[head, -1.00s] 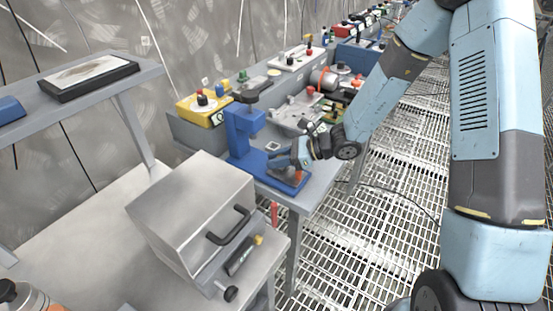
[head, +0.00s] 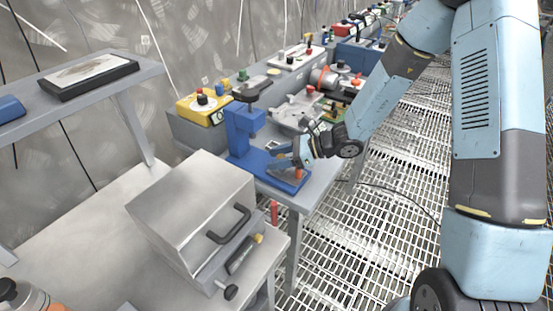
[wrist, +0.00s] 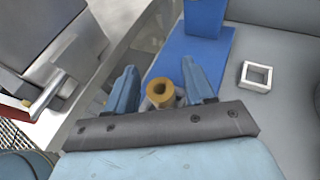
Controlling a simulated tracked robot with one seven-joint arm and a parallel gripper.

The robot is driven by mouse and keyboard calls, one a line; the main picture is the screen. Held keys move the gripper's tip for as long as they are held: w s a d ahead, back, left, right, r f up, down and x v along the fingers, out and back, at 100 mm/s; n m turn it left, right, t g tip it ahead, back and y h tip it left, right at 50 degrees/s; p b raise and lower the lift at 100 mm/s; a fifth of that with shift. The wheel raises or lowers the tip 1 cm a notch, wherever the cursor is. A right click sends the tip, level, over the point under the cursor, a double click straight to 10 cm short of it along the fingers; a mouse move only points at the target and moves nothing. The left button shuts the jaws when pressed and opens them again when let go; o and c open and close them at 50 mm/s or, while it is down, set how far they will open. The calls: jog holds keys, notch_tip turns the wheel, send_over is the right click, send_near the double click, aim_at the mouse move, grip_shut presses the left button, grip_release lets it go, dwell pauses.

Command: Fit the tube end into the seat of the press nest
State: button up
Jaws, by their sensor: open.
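The blue press (head: 243,128) stands on the grey bench, its flat base reaching toward the front edge. A short tan-orange tube (head: 298,174) stands at the front end of this base. In the wrist view the tube (wrist: 161,92) shows its round open end, with a grey piece beside its lower part. My gripper (head: 283,157) is open at the press base. In the wrist view the tube end lies between the spread fingers of my gripper (wrist: 161,86), with gaps on both sides. How deep the tube sits in the nest is hidden.
A steel box with a black handle (head: 190,205) stands in front of the press. A small pale square frame (wrist: 257,76) lies beside the press base. A yellow button box (head: 203,108) and several fixtures stand behind. The grated floor at right is open.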

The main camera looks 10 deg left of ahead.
jog(key=v, duration=1.1)
jog(key=shift+d, duration=0.25)
jog(key=shift+r, duration=0.15)
jog(key=s+d+r+n+t+h, duration=0.3)
jog(key=s+d+r+n+h, duration=0.3)
jog(key=s+d+r+n, duration=0.2)
jog(key=s+d+r+n+t+h, duration=0.4)
jog(key=s+d+r+n+h, duration=0.3)
jog(key=s+d+r, duration=0.5)
jog(key=d+r+n, duration=0.1)
jog(key=d+r, duration=0.4)
jog(key=shift+n, duration=0.4)
